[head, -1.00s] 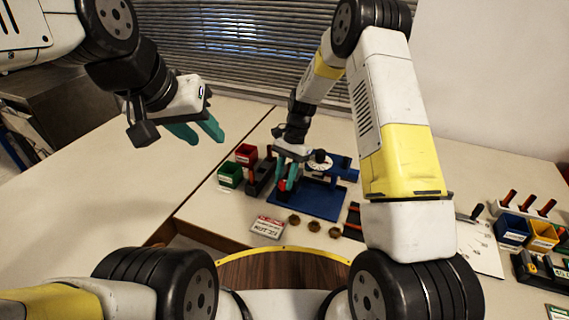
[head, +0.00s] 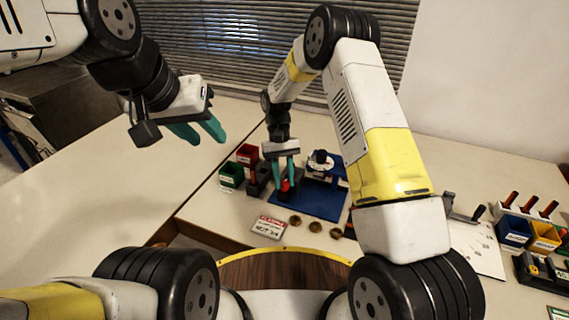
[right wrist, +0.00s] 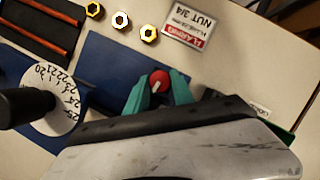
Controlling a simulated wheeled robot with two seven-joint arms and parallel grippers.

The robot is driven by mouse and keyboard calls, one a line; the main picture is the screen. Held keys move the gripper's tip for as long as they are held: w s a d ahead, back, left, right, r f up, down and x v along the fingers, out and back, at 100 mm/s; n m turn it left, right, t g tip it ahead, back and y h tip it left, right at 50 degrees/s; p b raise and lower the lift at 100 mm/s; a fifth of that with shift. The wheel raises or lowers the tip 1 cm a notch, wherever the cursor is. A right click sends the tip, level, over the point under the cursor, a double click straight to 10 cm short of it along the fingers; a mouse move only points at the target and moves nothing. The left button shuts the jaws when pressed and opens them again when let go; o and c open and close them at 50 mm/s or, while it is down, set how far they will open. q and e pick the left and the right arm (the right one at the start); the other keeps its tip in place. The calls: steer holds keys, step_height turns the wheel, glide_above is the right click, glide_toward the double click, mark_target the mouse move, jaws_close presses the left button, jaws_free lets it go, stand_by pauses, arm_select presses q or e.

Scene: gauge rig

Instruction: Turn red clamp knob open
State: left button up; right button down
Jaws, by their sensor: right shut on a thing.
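The red clamp knob (right wrist: 159,82) has a pale pointer line and sits at the edge of the blue rig plate (right wrist: 110,68). In the right wrist view my right gripper (right wrist: 160,88) has its two teal fingers on either side of the knob, shut on it. In the head view the knob (head: 285,185) shows as a small red spot between the fingers of my right gripper (head: 284,182), which points down. My left gripper (head: 205,136) is open and empty, held in the air above the left table, far from the rig.
A white dial (head: 320,164) stands on the rig beside the right gripper. A label card (head: 268,227) and brass nuts (head: 315,227) lie in front. Green (head: 231,174) and red (head: 246,155) bins stand at left. Blue and yellow bins (head: 543,236) stand at far right.

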steer(key=shift+n, duration=0.7)
steer(key=shift+h, duration=0.3)
steer(key=c, duration=1.4)
jaws_free()
steer(key=shift+v, duration=3.9)
steer(key=shift+r, duration=0.1)
